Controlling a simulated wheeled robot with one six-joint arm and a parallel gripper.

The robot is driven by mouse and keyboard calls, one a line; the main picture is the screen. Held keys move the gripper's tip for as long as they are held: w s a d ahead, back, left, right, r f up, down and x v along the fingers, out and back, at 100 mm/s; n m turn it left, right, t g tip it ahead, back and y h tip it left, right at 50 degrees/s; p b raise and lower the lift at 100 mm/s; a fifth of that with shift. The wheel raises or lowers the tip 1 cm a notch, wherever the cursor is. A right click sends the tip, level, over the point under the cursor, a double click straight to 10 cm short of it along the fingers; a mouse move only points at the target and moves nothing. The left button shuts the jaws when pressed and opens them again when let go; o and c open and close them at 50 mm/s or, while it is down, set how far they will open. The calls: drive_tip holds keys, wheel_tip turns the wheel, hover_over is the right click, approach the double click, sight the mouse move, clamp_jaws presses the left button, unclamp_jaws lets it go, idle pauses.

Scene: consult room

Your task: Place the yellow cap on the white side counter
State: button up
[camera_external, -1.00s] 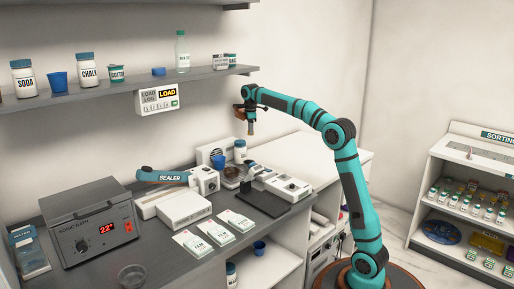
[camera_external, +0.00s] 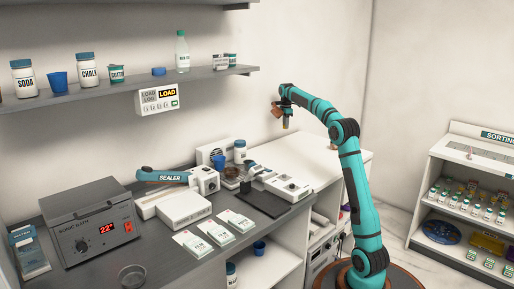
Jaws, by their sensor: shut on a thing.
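My gripper (camera_external: 285,121) points down, raised in the air above the white side counter (camera_external: 325,158), well clear of its surface. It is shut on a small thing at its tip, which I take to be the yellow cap. The cap is too small and too much covered by the fingers to make out its shape or colour. The white side counter stands at the right end of the dark grey counter, against the back wall.
The dark grey counter (camera_external: 103,268) holds a sonic bath (camera_external: 90,226), a sealer (camera_external: 165,177), white devices, a black pad (camera_external: 262,203) and cards. A wall shelf (camera_external: 120,92) with jars is at the upper left. A sorting rack (camera_external: 470,200) stands at the right.

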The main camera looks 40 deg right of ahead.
sight(290, 143)
drive_tip(key=shift+s+d+f, duration=0.1)
drive_tip(key=shift+d+f, duration=0.5)
drive_tip(key=shift+f, duration=1.15)
drive_tip(key=shift+s+d+f, duration=0.15)
drive_tip(key=shift+d+f, duration=0.45)
drive_tip(key=shift+f, duration=1.1)
drive_tip(key=shift+s+d+f, duration=0.1)
drive_tip(key=shift+d+f, duration=0.5)
drive_tip(key=shift+f, duration=1.15)
drive_tip(key=shift+f, duration=0.15)
drive_tip(key=o, duration=0.9)
drive_tip(key=shift+o, duration=0.2)
wheel_tip(290, 143, up, 12)
drive_tip(key=shift+a+r, duration=0.1)
drive_tip(key=shift+r, duration=0.1)
